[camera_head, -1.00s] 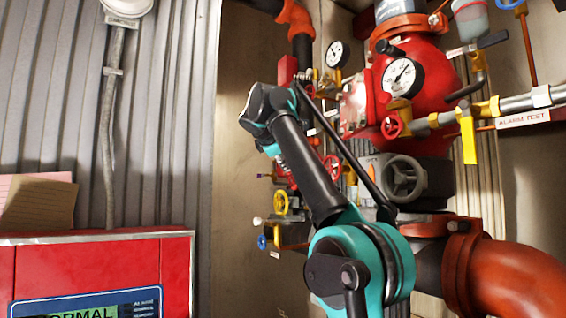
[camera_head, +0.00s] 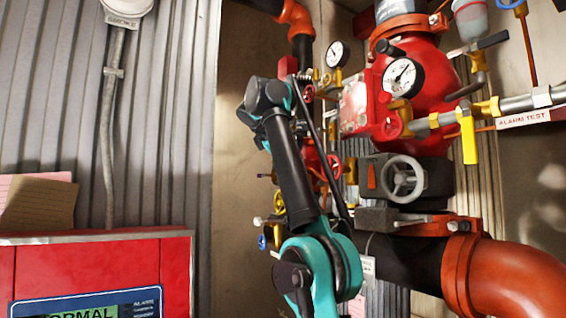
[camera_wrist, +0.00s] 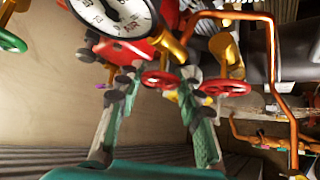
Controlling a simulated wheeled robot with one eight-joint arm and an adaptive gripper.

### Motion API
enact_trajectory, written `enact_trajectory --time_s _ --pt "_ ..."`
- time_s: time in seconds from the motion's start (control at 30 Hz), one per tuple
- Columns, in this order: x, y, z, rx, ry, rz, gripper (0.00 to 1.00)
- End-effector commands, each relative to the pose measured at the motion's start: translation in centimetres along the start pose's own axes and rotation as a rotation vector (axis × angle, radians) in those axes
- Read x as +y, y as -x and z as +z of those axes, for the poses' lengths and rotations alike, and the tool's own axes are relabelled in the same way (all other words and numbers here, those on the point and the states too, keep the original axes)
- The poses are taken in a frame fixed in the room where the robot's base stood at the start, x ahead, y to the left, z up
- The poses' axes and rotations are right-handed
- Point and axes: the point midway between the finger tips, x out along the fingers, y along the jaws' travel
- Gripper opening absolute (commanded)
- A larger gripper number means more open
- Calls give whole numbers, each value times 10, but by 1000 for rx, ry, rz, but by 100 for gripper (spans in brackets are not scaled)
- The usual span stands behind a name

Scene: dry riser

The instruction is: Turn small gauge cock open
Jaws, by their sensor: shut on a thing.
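In the wrist view my gripper (camera_wrist: 157,75) has its two fingers on either side of a red piece just below a white-faced gauge (camera_wrist: 115,14). This piece, which I take for the small gauge cock (camera_wrist: 136,48), is blurred and partly covered by the fingertips, so its handle angle cannot be read. My gripper is shut on it. A red handwheel (camera_wrist: 163,80) shows between the fingers, farther off. In the head view the small gauge (camera_head: 337,54) stands right of my wrist. My arm hides the fingers there.
A larger gauge (camera_head: 403,77) sits on the red valve body. A grey handwheel (camera_head: 402,178) and a yellow lever (camera_head: 468,136) are to the right. An orange pipe (camera_wrist: 271,70) runs right of my gripper. A red panel (camera_head: 100,270) stands at lower left.

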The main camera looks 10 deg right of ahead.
Motion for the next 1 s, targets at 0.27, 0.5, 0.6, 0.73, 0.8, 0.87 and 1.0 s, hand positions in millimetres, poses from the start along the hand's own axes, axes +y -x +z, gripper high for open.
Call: enact_trajectory --time_s 0.27,0.5,0.6,0.73,0.8,0.87,1.0 --pt "-1 0 0 0 1 -8 7" --pt "-1 0 0 0 0 -8 37" --pt "-1 0 0 0 1 -7 50" --pt "-1 0 0 0 2 -5 58" --pt "-1 0 0 0 2 -5 58" --pt "0 0 0 0 2 -4 58" --pt "-1 2 0 0 2 -3 58"
